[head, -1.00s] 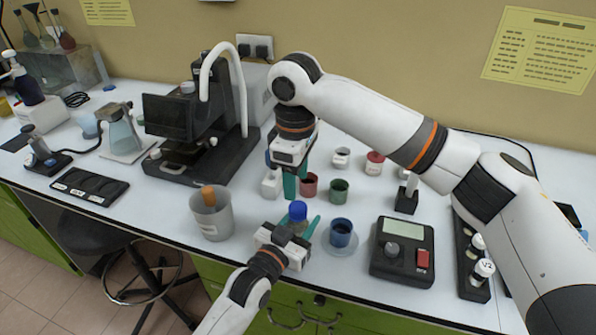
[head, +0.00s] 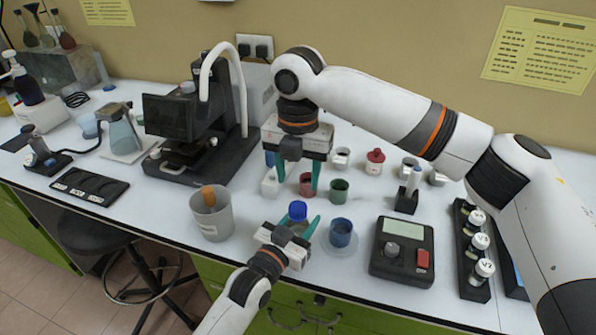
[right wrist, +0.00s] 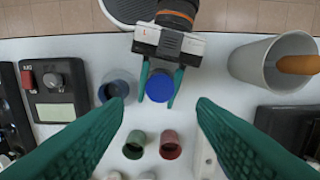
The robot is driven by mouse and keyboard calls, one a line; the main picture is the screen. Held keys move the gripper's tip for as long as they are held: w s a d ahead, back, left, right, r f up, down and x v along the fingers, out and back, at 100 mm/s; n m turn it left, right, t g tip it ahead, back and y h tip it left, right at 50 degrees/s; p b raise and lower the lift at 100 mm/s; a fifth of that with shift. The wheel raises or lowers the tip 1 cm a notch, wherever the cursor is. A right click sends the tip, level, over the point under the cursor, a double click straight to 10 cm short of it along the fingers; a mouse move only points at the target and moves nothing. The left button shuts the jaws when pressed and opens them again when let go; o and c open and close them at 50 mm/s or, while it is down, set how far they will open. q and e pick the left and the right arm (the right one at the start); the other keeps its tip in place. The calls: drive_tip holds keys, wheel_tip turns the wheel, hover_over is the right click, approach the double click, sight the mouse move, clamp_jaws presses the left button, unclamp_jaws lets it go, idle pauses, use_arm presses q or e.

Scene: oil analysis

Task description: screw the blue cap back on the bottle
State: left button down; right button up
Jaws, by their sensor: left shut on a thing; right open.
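The blue cap (head: 297,210) sits over the bottle, whose body is mostly hidden below it and between my left fingers. From above, in the right wrist view, the cap (right wrist: 160,88) is a round blue disc. I cannot tell how tight it sits. My left gripper (head: 298,226) is shut on the bottle, one green finger on each side. My right gripper (head: 298,188) is open and empty, fingers pointing down, above and behind the cap in the head view. In the right wrist view its fingers are spread wide, with the cap between and beyond their tips.
A blue cup (head: 341,233) on a saucer stands close right of the left gripper. Red (head: 307,185) and green (head: 339,190) cups stand behind. A grey beaker (head: 210,215) is left, and a black meter (head: 402,252) is right.

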sight(298, 207)
idle(0.3)
drive_tip(key=shift+f, duration=4.05)
